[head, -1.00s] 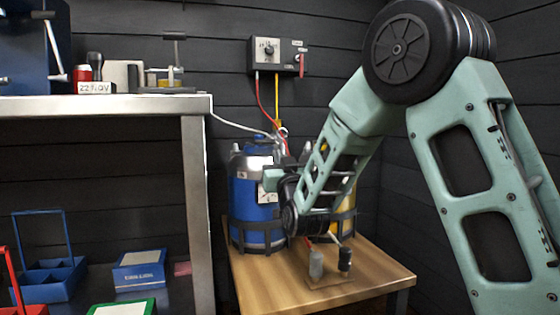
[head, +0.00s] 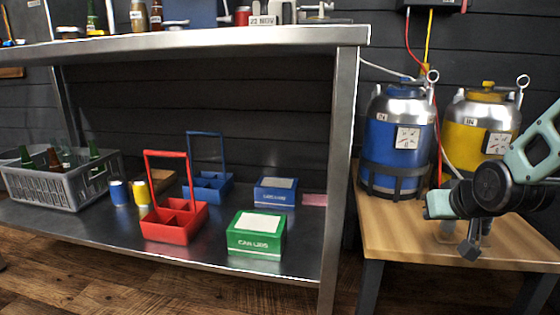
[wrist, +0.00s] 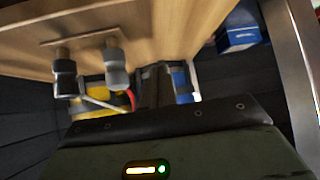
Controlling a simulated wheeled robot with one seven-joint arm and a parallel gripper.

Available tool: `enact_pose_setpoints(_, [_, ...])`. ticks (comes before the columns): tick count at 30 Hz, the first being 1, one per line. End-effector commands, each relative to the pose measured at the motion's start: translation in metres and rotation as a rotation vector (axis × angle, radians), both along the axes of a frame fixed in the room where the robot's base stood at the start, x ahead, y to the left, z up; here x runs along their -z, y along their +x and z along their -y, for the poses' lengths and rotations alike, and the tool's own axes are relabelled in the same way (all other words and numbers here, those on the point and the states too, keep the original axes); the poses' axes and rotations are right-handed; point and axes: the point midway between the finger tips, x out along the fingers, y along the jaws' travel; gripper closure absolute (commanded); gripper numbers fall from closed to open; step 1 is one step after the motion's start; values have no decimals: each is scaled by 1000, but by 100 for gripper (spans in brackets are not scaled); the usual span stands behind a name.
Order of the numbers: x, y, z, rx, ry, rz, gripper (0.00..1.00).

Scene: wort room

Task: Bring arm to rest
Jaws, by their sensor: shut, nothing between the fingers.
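My arm reaches in from the right edge in the head view, folded low over the wooden table (head: 400,238). My gripper (head: 468,250) hangs with its tip low over the front of the table, shut and empty. In the wrist view the dark fingers (wrist: 157,88) show together, with nothing between them. A small stand with a grey coupling (wrist: 115,68) and a black coupling (wrist: 65,75) is close by in the wrist view. In the head view my wrist largely hides this stand.
A blue keg (head: 385,145) and a yellow keg (head: 465,135) stand behind my wrist. A steel bench (head: 345,120) stands left, its lower shelf holding a red carrier (head: 175,225), a blue carrier (head: 222,185), a green box (head: 256,236), a blue box (head: 275,192) and a grey crate (head: 70,190).

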Motion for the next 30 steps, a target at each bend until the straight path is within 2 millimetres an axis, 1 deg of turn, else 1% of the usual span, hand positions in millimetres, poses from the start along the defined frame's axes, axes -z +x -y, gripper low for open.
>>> enact_pose_setpoints(1, [12, -22, 0, -8, 4, -91, 100])
enact_pose_setpoints(4, [31, -63, -2, -21, 6, -260, 100])
enact_pose_setpoints(6, [41, -90, -1, -28, 4, -365, 100])
enact_pose_setpoints(11, [56, -150, 0, -39, -3, -583, 100])
enact_pose_setpoints(12, [51, -161, -5, -55, -8, -622, 100])
enact_pose_setpoints(13, [37, -161, -18, -92, -16, -622, 100])
enact_pose_setpoints(14, [29, -163, -29, -121, -23, -627, 100])
enact_pose_setpoints(15, [20, -167, -42, -158, -31, -637, 100])
enact_pose_setpoints(20, [-18, -192, -93, -314, -74, -681, 100])
enact_pose_setpoints(21, [-28, -201, -105, -357, -89, -693, 100])
enact_pose_setpoints(23, [-44, -215, -124, -423, -113, -712, 100])
enact_pose_setpoints(24, [-55, -226, -136, -467, -130, -724, 100])
enact_pose_setpoints(26, [-72, -243, -152, -536, -159, -742, 100])
enact_pose_setpoints(27, [-82, -255, -162, -580, -179, -755, 100])
enact_pose_setpoints(29, [-98, -275, -176, -647, -211, -772, 100])
enact_pose_setpoints(30, [-109, -288, -183, -690, -234, -784, 100])
